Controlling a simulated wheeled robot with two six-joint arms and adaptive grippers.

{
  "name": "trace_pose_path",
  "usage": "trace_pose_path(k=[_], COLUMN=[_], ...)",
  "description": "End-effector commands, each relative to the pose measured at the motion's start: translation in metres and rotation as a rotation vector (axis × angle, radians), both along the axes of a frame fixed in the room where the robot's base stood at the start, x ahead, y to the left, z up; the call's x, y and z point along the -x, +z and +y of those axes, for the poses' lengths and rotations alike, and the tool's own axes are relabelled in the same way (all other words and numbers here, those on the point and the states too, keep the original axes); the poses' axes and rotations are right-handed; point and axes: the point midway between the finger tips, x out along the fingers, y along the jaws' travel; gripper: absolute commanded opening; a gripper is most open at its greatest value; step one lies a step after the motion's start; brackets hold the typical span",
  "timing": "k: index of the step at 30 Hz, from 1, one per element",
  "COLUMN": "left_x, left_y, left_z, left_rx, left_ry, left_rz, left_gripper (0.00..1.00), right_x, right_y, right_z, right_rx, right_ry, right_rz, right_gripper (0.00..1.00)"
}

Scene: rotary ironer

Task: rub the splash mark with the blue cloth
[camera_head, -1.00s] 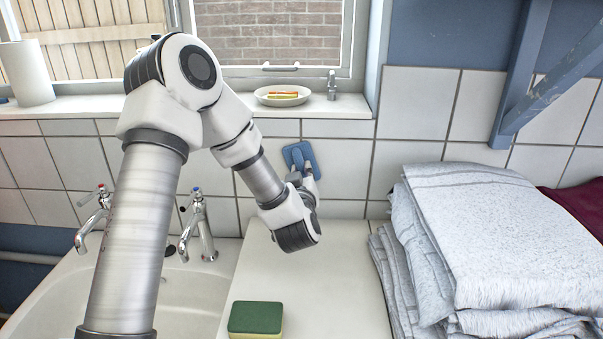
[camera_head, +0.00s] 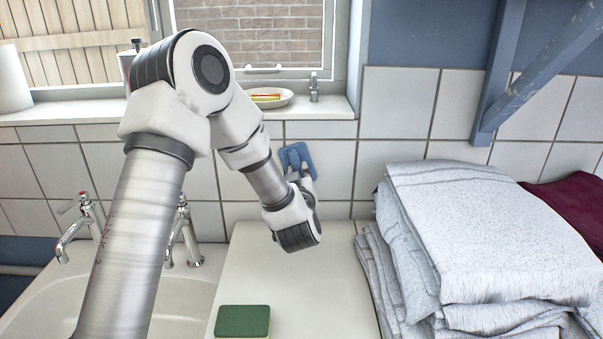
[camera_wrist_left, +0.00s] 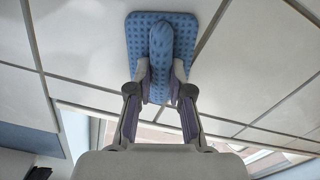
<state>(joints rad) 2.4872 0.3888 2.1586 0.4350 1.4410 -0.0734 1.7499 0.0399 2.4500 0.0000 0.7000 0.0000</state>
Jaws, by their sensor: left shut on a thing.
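The blue cloth (camera_head: 296,157) is a small square pad with a raised ridge, flat against or very close to the white wall tiles below the window. It also shows in the left wrist view (camera_wrist_left: 180,32), with a waffle texture. My left gripper (camera_head: 303,179) is shut on the ridge of the cloth; in the left wrist view its two fingers (camera_wrist_left: 158,75) press the ridge from both sides. No splash mark can be made out; the cloth or my arm may cover it. My right gripper is not in view.
A green and yellow sponge (camera_head: 243,321) lies on the white worktop (camera_head: 290,285). A stack of folded grey towels (camera_head: 490,235) stands at right. Chrome taps (camera_head: 84,223) and a sink are at left. A dish (camera_head: 268,97) sits on the windowsill.

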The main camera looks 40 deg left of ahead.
Motion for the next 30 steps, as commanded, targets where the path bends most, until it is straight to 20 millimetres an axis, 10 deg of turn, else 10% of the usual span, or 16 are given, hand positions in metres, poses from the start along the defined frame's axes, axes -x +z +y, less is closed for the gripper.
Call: trace_pose_path(k=[16,30], left_x=[0.017,0.053], left_y=[0.001,-0.001], left_z=[0.024,-0.009], left_rx=[0.000,0.000], left_ry=[0.004,0.000], left_rz=[-0.004,-0.003], left_gripper=[0.00,0.00], right_x=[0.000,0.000], right_y=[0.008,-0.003], right_z=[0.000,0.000], right_rx=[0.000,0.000], right_ry=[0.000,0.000], right_rz=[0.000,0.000], right_gripper=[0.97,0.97])
